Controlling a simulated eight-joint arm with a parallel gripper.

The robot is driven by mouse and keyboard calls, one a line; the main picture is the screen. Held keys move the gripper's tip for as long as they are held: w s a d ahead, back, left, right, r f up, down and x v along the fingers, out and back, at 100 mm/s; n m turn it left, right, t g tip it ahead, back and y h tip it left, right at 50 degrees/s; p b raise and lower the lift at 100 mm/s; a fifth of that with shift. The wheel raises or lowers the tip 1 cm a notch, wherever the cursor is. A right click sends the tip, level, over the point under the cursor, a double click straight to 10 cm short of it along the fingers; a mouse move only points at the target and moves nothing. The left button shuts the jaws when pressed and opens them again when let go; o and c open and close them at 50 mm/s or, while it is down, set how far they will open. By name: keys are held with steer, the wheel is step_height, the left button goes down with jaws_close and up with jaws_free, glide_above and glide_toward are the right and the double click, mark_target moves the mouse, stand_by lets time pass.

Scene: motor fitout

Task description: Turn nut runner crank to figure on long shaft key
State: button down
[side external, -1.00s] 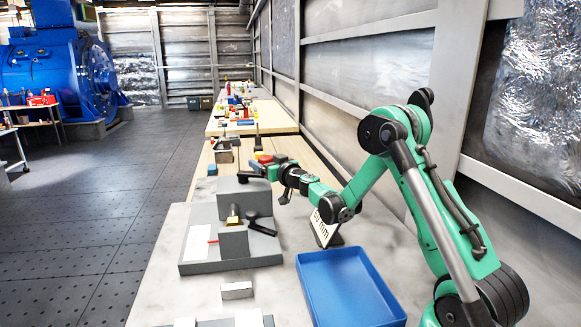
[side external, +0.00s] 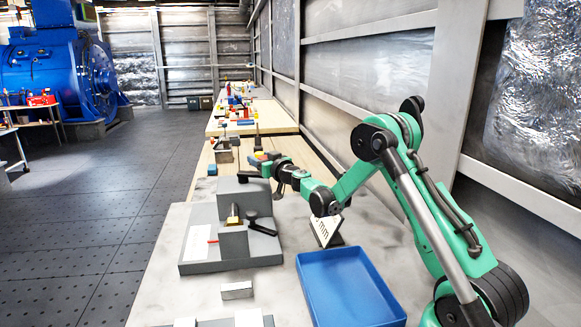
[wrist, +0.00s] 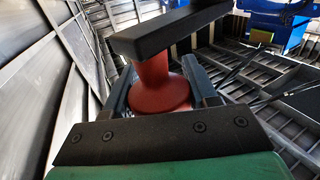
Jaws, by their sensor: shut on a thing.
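The nut runner fixture is a grey base (side external: 190,266) with a tall grey block and a lower block in front. A dark crank arm (side external: 248,175) shows at the top of the tall block in the side view. In the wrist view the dark crank bar (wrist: 165,33) lies across a red knob (wrist: 160,83). My gripper (wrist: 175,90) is shut on the red knob, a finger on each side. In the side view my gripper (side external: 277,174) is at the right of the tall block. A brass piece (side external: 233,214) and a black lever (side external: 262,228) sit at the lower block.
A white card sign (side external: 326,228) stands right of the fixture, partly behind my wrist; its figure is not readable now. A blue tray (side external: 345,283) lies at front right. A metal block (side external: 237,291) lies in front of the fixture. Several loose items stand on benches behind.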

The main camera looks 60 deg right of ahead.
steer(key=shift+w+d+n+t+y, duration=0.15)
steer(key=shift+d+n+t+y, duration=0.1)
steer(key=shift+n+y, duration=0.5)
steer(key=shift+w+d+n+t+y, duration=0.2)
steer(key=shift+n+y, duration=0.25)
steer(key=shift+y, duration=0.6)
steer(key=y, duration=0.1)
steer(key=n+y, duration=0.1)
steer(key=w+n+y, duration=0.1)
steer(key=shift+d+y, duration=0.35)
steer(key=shift+y, duration=0.05)
steer(key=n+y, duration=0.1)
steer(key=y, duration=0.1)
steer(key=w+n+y, duration=0.1)
steer(key=n+y, duration=0.1)
steer(key=shift+d+g, duration=0.1)
steer(key=shift+g, duration=0.25)
steer(key=shift+w+n+y, duration=0.1)
steer(key=shift+n+y, duration=0.2)
steer(key=shift+y, duration=0.2)
steer(key=shift+w+n+g+y, duration=0.1)
steer(key=shift+n+g+y, duration=0.2)
steer(key=shift+y, duration=0.1)
steer(key=shift+c, duration=1.4)
jaws_free()
